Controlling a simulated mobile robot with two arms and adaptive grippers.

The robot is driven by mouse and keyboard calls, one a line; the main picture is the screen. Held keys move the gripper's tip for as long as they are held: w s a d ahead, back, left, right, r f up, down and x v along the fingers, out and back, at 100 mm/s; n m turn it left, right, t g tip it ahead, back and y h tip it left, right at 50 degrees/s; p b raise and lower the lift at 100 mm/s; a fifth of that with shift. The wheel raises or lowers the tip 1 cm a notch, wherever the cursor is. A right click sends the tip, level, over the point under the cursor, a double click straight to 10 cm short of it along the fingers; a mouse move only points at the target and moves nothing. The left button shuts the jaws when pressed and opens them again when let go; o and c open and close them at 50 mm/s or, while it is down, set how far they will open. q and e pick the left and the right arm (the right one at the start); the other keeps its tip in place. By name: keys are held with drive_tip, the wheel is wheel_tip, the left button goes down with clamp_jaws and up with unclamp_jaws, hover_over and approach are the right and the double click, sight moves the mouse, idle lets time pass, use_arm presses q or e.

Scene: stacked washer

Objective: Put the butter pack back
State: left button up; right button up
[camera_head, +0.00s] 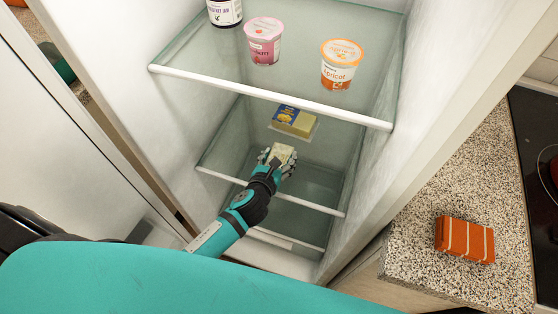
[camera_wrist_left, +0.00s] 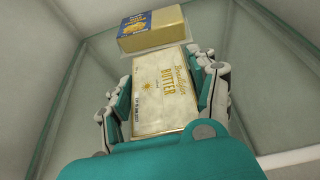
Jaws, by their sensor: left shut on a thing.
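A pale cream butter pack (camera_wrist_left: 163,90) with gold "BUTTER" lettering is between the fingers of my left gripper (camera_head: 279,160). The gripper is shut on it. In the head view the butter pack (camera_head: 283,153) shows small at the fingertips, at the front part of the fridge's middle glass shelf (camera_head: 225,158). Whether it touches the shelf I cannot tell. My left gripper also shows in the wrist view (camera_wrist_left: 163,100), with fingers on both sides of the pack. My right gripper is not in view.
A yellow and blue block pack (camera_head: 293,121) sits on a clear dish just behind the butter; it also shows in the wrist view (camera_wrist_left: 151,30). The upper shelf (camera_head: 300,60) holds a dark jar (camera_head: 225,12), a pink cup (camera_head: 263,41) and an apricot cup (camera_head: 341,64). An orange pack (camera_head: 464,240) lies on the counter.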

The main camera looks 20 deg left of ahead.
use_arm(q)
drive_tip(key=shift+f, duration=0.75)
drive_tip(key=shift+f, duration=0.2)
drive_tip(key=o, duration=1.4)
drive_tip(key=shift+r, duration=0.15)
drive_tip(key=shift+s, duration=0.2)
drive_tip(key=v, duration=1.1)
drive_tip(key=shift+s+r+p, duration=0.2)
drive_tip(key=shift+s+p, duration=0.1)
